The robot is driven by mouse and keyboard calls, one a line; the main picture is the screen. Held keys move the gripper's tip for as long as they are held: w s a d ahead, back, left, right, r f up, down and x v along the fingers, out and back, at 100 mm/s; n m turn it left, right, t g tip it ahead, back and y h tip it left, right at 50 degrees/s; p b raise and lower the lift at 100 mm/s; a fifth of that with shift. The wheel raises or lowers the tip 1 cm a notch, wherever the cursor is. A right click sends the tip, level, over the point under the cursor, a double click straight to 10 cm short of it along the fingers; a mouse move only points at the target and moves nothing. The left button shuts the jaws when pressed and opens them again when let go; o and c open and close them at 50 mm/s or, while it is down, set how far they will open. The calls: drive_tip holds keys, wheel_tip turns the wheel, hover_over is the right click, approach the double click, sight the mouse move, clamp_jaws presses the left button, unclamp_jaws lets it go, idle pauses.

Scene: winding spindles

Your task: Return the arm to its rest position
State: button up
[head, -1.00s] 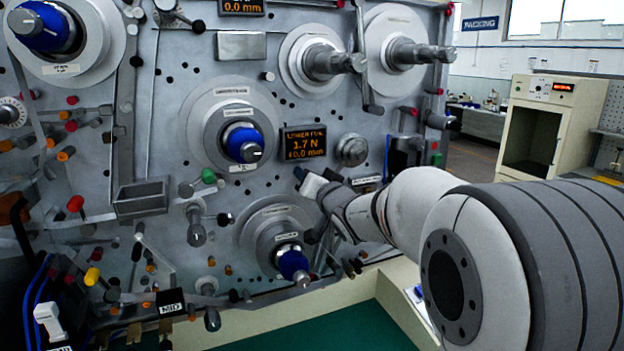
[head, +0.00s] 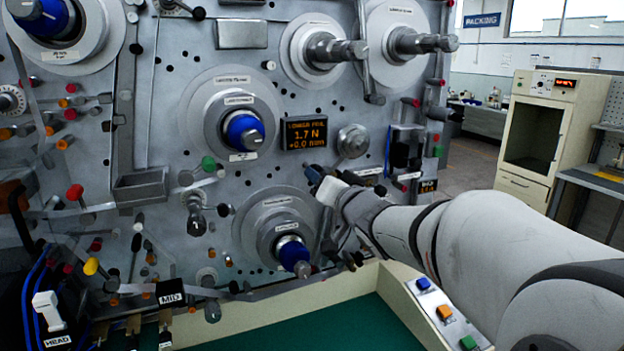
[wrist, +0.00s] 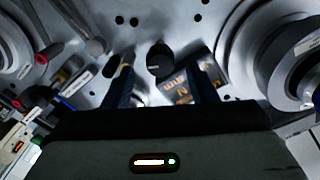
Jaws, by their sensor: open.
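My gripper (head: 314,178) is in front of the lower right of the winding machine's grey panel (head: 165,95), just below the orange-lit display (head: 305,133). My arm reaches to it from the right edge of the head view. In the wrist view my gripper (wrist: 165,84) shows two dark fingers spread apart, with nothing held between them. Beyond the fingers are a black knob (wrist: 158,60) and part of a lit display. Whether the fingertips touch the panel cannot be told.
Blue-capped spindles (head: 243,132) and a lower one (head: 293,255) stick out near the gripper. Grey rollers (head: 335,50) project above. A cream ledge with coloured buttons (head: 444,312) lies below the arm. Open floor and a cream cabinet (head: 550,130) are at right.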

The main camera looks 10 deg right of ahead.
drive_tip(key=shift+s+f, duration=0.1)
drive_tip(key=shift+s, duration=0.1)
drive_tip(key=s+d+f+g+h, duration=0.3)
drive_tip(key=s+f+g+h, duration=0.2)
drive_tip(key=s+f+g, duration=0.55)
drive_tip(key=s+a+f+n+g, duration=0.2)
drive_tip(key=s+f, duration=0.2)
drive_tip(key=s, duration=0.4)
drive_tip(key=s+a+f+n+g+y, duration=0.1)
drive_tip(key=s+a+f+n, duration=0.1)
drive_tip(key=s+f, duration=0.3)
drive_tip(key=s, duration=0.4)
drive_tip(key=shift+s+g+y, duration=0.15)
drive_tip(key=shift+g+y, duration=0.15)
drive_tip(key=shift+g, duration=0.05)
